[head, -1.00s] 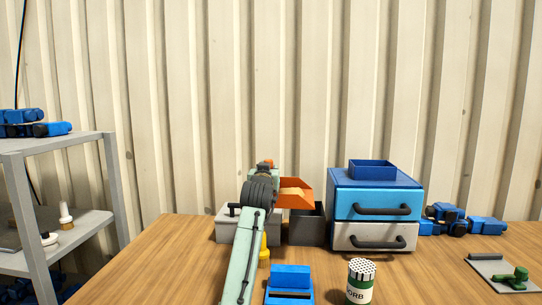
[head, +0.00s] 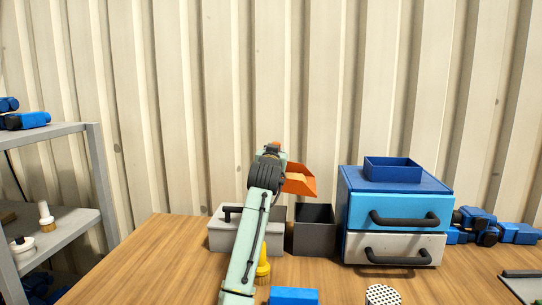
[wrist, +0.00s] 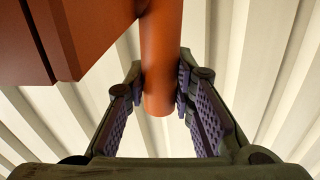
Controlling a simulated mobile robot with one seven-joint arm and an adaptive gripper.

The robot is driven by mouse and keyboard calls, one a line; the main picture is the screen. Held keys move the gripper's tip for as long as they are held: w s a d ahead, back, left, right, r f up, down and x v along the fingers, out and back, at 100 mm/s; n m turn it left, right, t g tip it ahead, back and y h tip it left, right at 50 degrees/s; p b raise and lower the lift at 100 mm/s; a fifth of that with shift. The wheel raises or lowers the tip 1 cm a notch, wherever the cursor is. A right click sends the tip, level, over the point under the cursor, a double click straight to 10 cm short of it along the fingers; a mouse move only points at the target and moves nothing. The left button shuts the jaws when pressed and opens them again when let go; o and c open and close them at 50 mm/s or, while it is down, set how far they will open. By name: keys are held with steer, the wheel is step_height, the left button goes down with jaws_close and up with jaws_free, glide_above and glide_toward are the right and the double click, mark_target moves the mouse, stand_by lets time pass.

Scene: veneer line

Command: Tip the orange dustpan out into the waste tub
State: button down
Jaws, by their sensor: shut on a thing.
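The orange dustpan (head: 302,183) is up in the air in the head view, a little left of and above an open dark grey tub (head: 314,238), apart from it. The tub stands on the table; I take it for the waste tub, and its inside looks dark. In the wrist view my gripper (wrist: 160,88) is shut on the dustpan's round orange handle (wrist: 160,50), with a ribbed pad on each side. The pan (wrist: 75,30) fills the upper left there. My arm hides part of the dustpan in the head view. I cannot see what the pan holds.
A drawer unit (head: 397,222) with a blue tray (head: 391,169) on top stands just right of the tub. A light grey lidded box (head: 226,238) is left of it. A yellow object (head: 263,266), a blue item (head: 293,295) and a perforated-top shaker (head: 382,295) are nearer.

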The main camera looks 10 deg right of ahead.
steer(key=s+d+r+m, duration=0.1)
steer(key=d+m, duration=0.4)
steer(key=d, duration=0.1)
steer(key=s+d+r+m, duration=0.1)
steer(key=s+d+m, duration=0.1)
steer(key=d+m, duration=0.3)
steer(key=shift+s+d, duration=0.25)
steer(key=shift+d, duration=0.5)
stand_by(0.3)
